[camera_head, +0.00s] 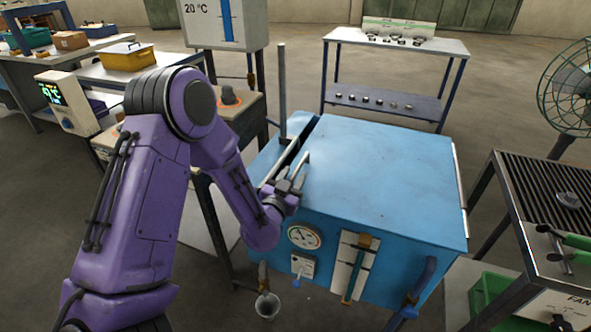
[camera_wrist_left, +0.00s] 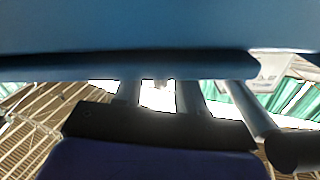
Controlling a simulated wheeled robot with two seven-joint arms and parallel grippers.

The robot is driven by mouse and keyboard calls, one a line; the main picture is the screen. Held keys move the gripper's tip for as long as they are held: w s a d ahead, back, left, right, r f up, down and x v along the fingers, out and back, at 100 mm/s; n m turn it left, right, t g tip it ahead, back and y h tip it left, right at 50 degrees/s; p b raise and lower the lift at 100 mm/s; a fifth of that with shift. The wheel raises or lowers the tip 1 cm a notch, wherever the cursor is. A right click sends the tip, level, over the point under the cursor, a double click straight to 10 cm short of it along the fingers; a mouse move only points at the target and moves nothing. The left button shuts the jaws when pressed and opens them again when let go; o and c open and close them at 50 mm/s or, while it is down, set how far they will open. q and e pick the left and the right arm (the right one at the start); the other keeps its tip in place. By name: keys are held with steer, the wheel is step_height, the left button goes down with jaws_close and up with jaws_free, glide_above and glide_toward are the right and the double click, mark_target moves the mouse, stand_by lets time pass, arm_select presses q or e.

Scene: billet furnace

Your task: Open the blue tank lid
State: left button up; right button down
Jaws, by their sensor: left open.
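The blue tank (camera_head: 350,265) stands right of centre in the head view. Its flat blue lid (camera_head: 375,180) lies level over the top and looks closed. A pale bar (camera_head: 300,166) stands by the lid's left edge, close to my left gripper (camera_head: 288,186); I cannot tell if they touch. My left gripper is open at the tank's front left corner. In the left wrist view, its two fingers (camera_wrist_left: 157,95) reach up towards a blue edge (camera_wrist_left: 130,67), with nothing seen between them. A grey rod (camera_wrist_left: 250,110) slants to their right. My right gripper is out of view.
A gauge (camera_head: 304,237) and a sight-glass panel (camera_head: 354,266) are on the tank's front. An upright post (camera_head: 282,90) rises behind its left side. A grated bench (camera_head: 550,190) and a fan (camera_head: 572,85) stand at right. A metal table (camera_head: 400,42) stands behind.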

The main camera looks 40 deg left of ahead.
arm_select(q)
steer(key=shift+x, duration=1.1)
jaws_close()
